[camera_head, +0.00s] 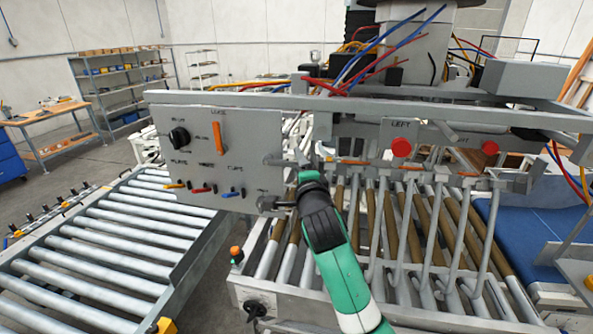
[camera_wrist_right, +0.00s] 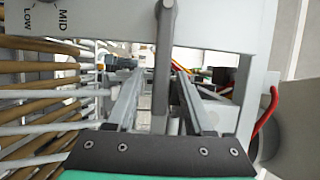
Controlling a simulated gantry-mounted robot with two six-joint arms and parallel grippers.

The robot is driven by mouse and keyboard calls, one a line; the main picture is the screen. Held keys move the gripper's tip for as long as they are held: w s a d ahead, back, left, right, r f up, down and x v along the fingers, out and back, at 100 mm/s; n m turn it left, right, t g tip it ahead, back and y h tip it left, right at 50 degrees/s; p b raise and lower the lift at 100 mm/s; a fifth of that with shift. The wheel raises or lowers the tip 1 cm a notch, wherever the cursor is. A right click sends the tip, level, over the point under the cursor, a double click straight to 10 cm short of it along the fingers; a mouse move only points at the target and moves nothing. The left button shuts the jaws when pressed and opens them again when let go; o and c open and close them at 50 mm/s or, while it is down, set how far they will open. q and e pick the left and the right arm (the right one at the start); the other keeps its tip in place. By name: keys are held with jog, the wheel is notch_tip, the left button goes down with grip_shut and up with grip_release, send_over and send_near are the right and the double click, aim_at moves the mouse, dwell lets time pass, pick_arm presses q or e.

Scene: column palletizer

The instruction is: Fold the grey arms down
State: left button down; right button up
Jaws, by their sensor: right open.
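Several thin grey arms (camera_head: 402,235) hang below the long grey rail over the rollers, their lower ends reaching toward the roller bed. My right gripper (camera_head: 298,163) comes up from below at the right edge of the grey control panel (camera_head: 238,125). In the right wrist view, its two long fingers (camera_wrist_right: 157,80) are apart. A grey lever-like bar (camera_wrist_right: 164,50) shows between them and appears to stand upright; I cannot tell whether a finger touches it. The green forearm hides part of the rollers. My left gripper is not in view.
The panel carries an orange handle (camera_head: 217,138), a black knob (camera_head: 179,137) and small coloured levers. Red buttons (camera_head: 401,148) sit on the machine at right. A roller conveyor (camera_head: 110,240) lies at left and a blue belt (camera_head: 525,218) at right. Loose wires hang above.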

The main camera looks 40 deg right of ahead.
jog(key=shift+x, duration=1.35)
grip_shut()
dwell(0.4)
